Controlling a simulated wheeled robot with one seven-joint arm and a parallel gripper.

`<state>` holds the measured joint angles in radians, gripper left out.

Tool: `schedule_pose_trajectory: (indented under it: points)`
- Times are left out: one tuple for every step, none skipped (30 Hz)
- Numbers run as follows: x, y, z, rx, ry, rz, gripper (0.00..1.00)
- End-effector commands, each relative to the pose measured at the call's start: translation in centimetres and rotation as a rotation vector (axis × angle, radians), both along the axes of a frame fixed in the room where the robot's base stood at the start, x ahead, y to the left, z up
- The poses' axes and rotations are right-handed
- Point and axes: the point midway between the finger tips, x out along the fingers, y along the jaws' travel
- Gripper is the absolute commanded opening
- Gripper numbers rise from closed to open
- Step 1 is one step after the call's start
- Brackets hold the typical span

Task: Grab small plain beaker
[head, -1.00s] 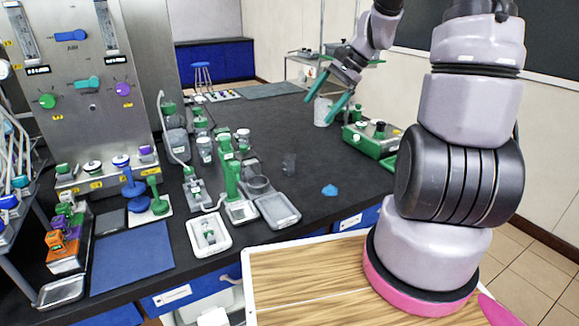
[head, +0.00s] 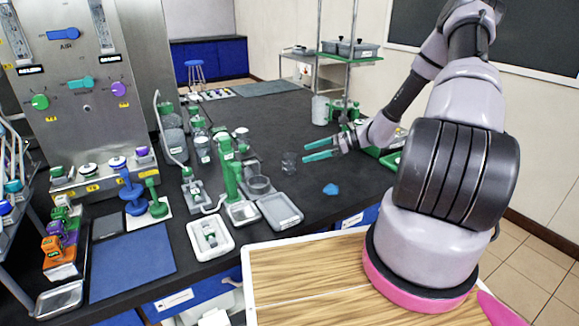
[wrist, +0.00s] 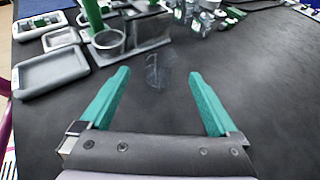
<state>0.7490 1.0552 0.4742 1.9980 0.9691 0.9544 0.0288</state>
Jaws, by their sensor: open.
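The small plain beaker (head: 289,162) is clear glass and stands upright on the black bench, right of the green stand. In the wrist view the beaker (wrist: 157,71) is faint and lies ahead of the fingertips, between their lines. My gripper (head: 305,151) is open and empty, its teal fingers pointing left toward the beaker with a small gap.
A green stand (head: 232,180) with a ring and a grey tray (head: 279,212) are left of the beaker. A blue lump (head: 330,189) lies on the bench in front. A white container (head: 320,110) stands behind. The bench behind the beaker is mostly clear.

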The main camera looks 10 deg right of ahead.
Motion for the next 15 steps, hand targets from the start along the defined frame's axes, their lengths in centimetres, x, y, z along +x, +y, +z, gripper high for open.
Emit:
schedule_pose_trajectory:
  points:
    - [0.2,0.8,-0.4,0.001,0.001,0.003,0.96]
    - [0.4,1.2,-0.6,0.0,0.001,0.002,0.96]
    - [0.5,1.6,-0.7,0.001,0.0,0.002,0.96]
    - [0.6,1.9,-0.8,0.0,-0.001,0.003,0.96]
    - [0.7,2.1,-0.9,0.0,-0.001,0.002,0.96]
    - [0.8,2.3,-1.0,-0.001,-0.001,0.002,0.96]
    - [0.9,2.5,-1.1,-0.001,-0.001,0.002,0.96]
    - [0.9,2.7,-1.1,-0.001,-0.001,0.002,0.96]
    - [1.0,2.9,-1.3,-0.001,0.0,0.002,0.96]
    - [1.1,3.3,-1.4,0.0,0.0,0.003,0.96]
    - [1.2,3.6,-1.5,-0.001,0.001,0.003,0.96]
    - [1.5,4.2,-1.7,0.0,0.0,0.003,0.96]
    - [1.6,4.6,-1.8,0.001,0.0,0.003,0.96]
    - [1.8,5.1,-2.0,0.0,0.001,0.004,0.96]
    - [2.0,5.6,-2.2,0.0,0.001,0.003,0.96]
